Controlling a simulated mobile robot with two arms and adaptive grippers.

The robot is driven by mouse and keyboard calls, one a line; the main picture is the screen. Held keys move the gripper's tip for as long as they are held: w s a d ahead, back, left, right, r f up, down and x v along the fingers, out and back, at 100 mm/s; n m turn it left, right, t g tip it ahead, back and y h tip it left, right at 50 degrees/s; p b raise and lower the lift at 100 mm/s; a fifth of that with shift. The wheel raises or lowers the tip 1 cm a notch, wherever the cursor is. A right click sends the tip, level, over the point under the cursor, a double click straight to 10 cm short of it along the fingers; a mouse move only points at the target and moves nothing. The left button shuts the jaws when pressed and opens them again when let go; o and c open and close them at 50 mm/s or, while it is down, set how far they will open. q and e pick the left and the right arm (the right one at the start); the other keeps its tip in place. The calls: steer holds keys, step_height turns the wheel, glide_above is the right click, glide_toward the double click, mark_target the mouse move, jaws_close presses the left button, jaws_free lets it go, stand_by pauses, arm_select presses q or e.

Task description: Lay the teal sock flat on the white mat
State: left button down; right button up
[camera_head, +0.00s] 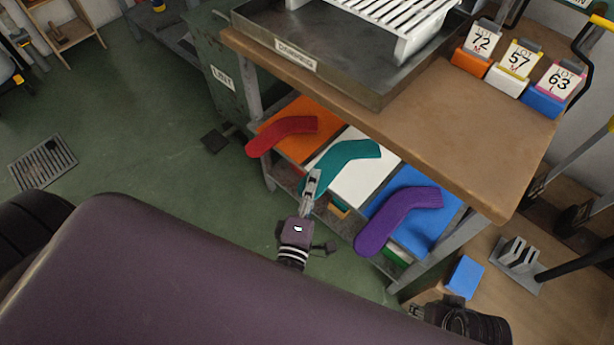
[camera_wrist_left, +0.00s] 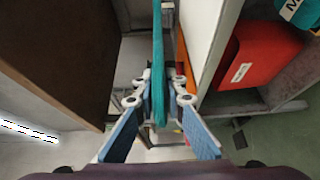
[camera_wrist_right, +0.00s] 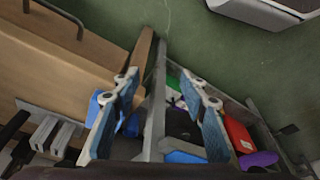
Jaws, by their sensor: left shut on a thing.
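The teal sock (camera_head: 346,154) lies bent on the white mat (camera_head: 362,183), its toe end hanging over the mat's front edge. My left gripper (camera_head: 312,180) is shut on the sock near that end. In the left wrist view the sock (camera_wrist_left: 158,75) runs as a narrow edge between the closed fingers (camera_wrist_left: 159,95). My right gripper (camera_head: 416,312) is low at the right, away from the sock; its fingers (camera_wrist_right: 160,92) stand apart with nothing held between them in the right wrist view.
A red sock (camera_head: 290,129) lies on an orange mat (camera_head: 302,110) to the left. A purple sock (camera_head: 400,215) lies on a blue mat (camera_head: 438,222) to the right. A wooden tabletop (camera_head: 440,118) overhangs the shelf. A table leg (camera_head: 440,253) stands near my right gripper.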

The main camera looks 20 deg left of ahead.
arm_select(q)
steer(key=shift+w+f, duration=0.25)
steer(key=shift+w, duration=0.15)
step_height(320, 180, down, 4)
steer(key=b, duration=0.4)
steer(key=shift+s+f+b, duration=0.1)
steer(key=shift+f+b, duration=0.15)
steer(key=shift+b, duration=0.15)
arm_select(e)
steer(key=w+a+r+t, duration=0.1)
steer(key=w+r+t, duration=0.2)
steer(key=r, duration=0.3)
steer(key=shift+w+a+y, duration=0.2)
steer(key=shift+w+y, duration=0.1)
steer(key=shift+w, duration=0.5)
steer(key=shift+r, duration=0.1)
arm_select(q)
steer(key=c, duration=1.9)
jaws_free()
steer(key=shift+o, duration=0.4)
steer(key=shift+o, duration=1.2)
